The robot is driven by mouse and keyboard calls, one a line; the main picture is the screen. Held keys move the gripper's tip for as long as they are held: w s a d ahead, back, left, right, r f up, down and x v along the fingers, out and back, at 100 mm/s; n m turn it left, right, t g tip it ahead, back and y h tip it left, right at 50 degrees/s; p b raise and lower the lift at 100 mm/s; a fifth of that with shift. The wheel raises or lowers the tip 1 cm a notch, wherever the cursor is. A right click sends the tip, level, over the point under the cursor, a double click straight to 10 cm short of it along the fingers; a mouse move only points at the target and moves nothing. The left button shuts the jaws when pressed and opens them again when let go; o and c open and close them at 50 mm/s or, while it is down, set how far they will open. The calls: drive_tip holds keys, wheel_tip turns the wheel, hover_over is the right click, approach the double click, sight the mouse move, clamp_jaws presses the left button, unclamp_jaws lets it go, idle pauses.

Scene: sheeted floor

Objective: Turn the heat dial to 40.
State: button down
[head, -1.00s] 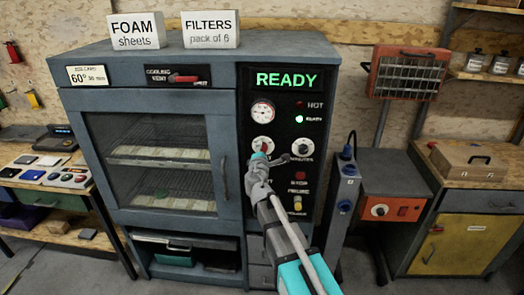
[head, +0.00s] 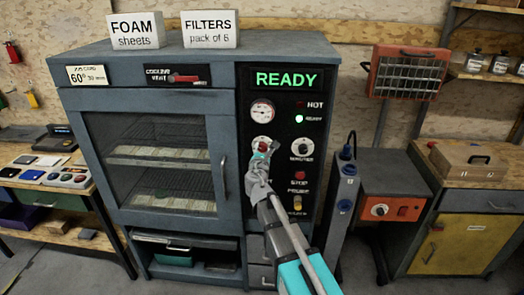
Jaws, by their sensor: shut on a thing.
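The oven's black control panel (head: 318,128) is at the center right of the head view, with a lit READY display (head: 286,79). I cannot read the pointer or the numbers. The minutes dial (head: 302,147) is to the right, apart from the gripper.
A gauge (head: 262,110) sits above the heat dial. A red stop button (head: 299,176) and a yellow knob (head: 297,202) are low on the panel. The oven door handle (head: 223,176) is left of my gripper. A grey-blue post (head: 343,195) stands at right.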

idle(0.3)
drive_tip(key=shift+c, duration=1.3)
unclamp_jaws()
drive_tip(key=shift+s, duration=0.1)
drive_tip(key=s, duration=1.1)
drive_tip(key=shift+s+a, duration=0.2)
drive_tip(key=shift+s, duration=0.2)
